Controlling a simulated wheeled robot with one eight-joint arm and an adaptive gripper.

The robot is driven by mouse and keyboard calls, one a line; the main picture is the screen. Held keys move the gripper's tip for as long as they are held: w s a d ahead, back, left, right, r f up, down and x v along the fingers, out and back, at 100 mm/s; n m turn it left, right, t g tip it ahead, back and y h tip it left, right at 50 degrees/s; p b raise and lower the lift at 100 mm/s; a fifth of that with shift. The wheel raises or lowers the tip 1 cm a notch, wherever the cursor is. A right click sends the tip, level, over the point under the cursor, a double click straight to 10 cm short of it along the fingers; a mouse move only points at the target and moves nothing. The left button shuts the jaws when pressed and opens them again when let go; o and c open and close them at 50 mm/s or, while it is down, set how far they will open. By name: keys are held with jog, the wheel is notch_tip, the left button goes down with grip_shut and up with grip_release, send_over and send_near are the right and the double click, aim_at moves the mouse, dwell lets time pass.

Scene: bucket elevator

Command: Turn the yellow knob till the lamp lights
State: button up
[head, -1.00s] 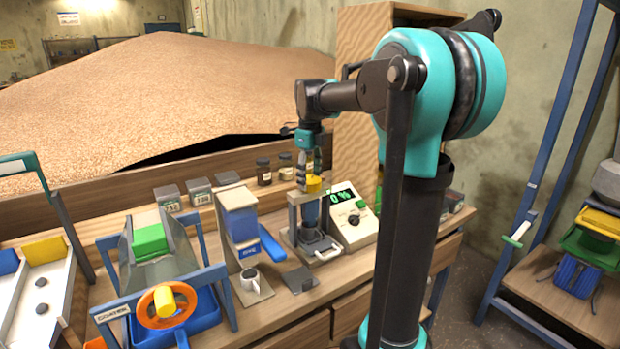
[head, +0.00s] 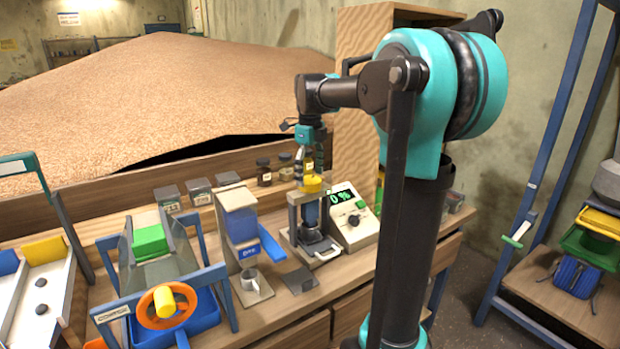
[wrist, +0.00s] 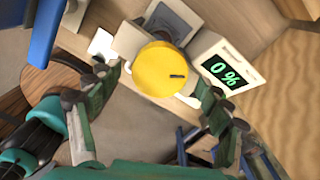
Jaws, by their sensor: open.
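The yellow knob (head: 312,184) sits on top of a small grey press-like stand with a blue cylinder below it. In the wrist view the knob (wrist: 162,70) is a round yellow disc with a dark mark near its right side. My gripper (head: 310,172) is directly above the knob, pointing down. In the wrist view my gripper's fingers (wrist: 160,92) are spread on the left and right of the knob, with gaps to it. A meter box (head: 352,215) beside the stand shows a green "0 %". I cannot make out a lit lamp.
A blue hopper (head: 239,222) with a blue handle stands left of the press, with a metal cup (head: 249,278) under it. Jars (head: 264,172) stand behind. An orange wheel (head: 166,307) is at front left. A tall wooden panel (head: 350,130) rises behind my arm.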

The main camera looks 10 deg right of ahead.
aim_at(310, 180)
notch_tip(310, 180, up, 11)
jog(key=shift+f, duration=0.15)
dwell(0.4)
